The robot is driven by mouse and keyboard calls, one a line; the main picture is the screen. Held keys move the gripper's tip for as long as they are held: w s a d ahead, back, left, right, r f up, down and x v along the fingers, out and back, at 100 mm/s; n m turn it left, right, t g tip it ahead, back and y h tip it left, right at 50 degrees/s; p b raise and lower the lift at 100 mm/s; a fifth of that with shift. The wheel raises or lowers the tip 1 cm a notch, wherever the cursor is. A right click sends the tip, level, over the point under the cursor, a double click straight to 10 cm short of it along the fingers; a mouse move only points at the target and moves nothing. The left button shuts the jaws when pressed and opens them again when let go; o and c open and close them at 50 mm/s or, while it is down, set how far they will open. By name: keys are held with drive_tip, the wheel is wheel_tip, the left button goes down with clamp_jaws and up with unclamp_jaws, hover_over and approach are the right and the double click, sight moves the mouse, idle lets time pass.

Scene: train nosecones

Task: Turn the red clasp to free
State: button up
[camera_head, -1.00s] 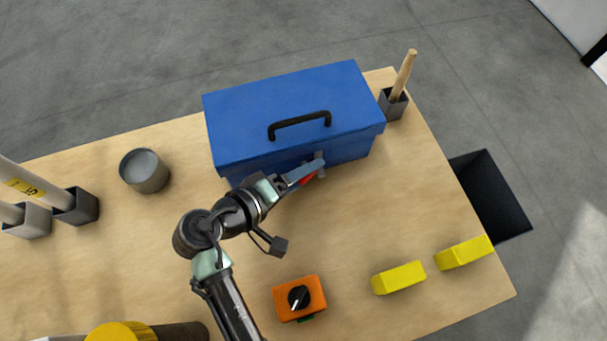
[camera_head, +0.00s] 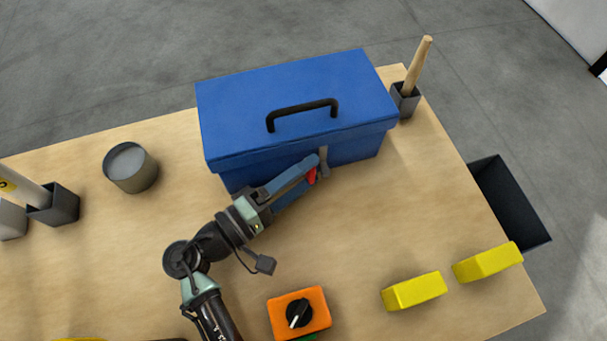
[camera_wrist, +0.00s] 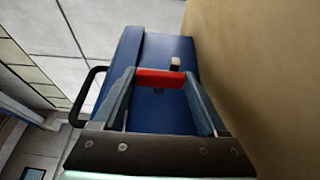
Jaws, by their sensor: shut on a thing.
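A blue toolbox (camera_head: 290,95) with a black top handle (camera_head: 302,112) stands on the wooden table, its lid down. The red clasp (camera_head: 312,176) is at its front, beside a small grey bracket (camera_head: 324,160). My gripper (camera_head: 314,169) reaches in from the left, its two blue-grey fingers on the clasp. In the wrist view the red clasp (camera_wrist: 161,79) spans the gap between the fingertips of my gripper (camera_wrist: 160,78), lying crosswise, with the toolbox (camera_wrist: 150,110) behind it. The fingers partly hide the clasp in the head view.
An orange box with a black knob (camera_head: 299,314) and two yellow blocks (camera_head: 414,291) lie at the front. A grey cup (camera_head: 131,168) is left of the toolbox, and a holder with a wooden stick (camera_head: 405,100) right of it. A dark bin (camera_head: 510,205) is beyond the table's right edge.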

idle(0.3)
drive_tip(key=o, duration=1.3)
wheel_tip(320, 180, up, 11)
drive_tip(key=shift+f+p, duration=0.15)
drive_tip(key=shift+p, duration=0.5)
drive_tip(key=shift+a, duration=0.15)
drive_tip(key=f+y, duration=0.1)
drive_tip(key=f, duration=0.1)
drive_tip(key=a+f+y, duration=0.1)
drive_tip(key=f, duration=0.3)
drive_tip(key=shift+a+f+n+g+y, duration=0.2)
drive_tip(key=shift+n+g+y, duration=0.1)
drive_tip(key=shift+g+y, duration=0.1)
drive_tip(key=s+d+r+p, duration=0.1)
drive_tip(key=s+r+p, duration=0.1)
drive_tip(key=r+p, duration=0.4)
drive_tip(key=s+d+r+p, duration=0.1)
drive_tip(key=s+r+p, duration=0.2)
drive_tip(key=r+p, duration=0.4)
drive_tip(key=shift+s+p, duration=0.25)
drive_tip(key=shift+p, duration=0.65)
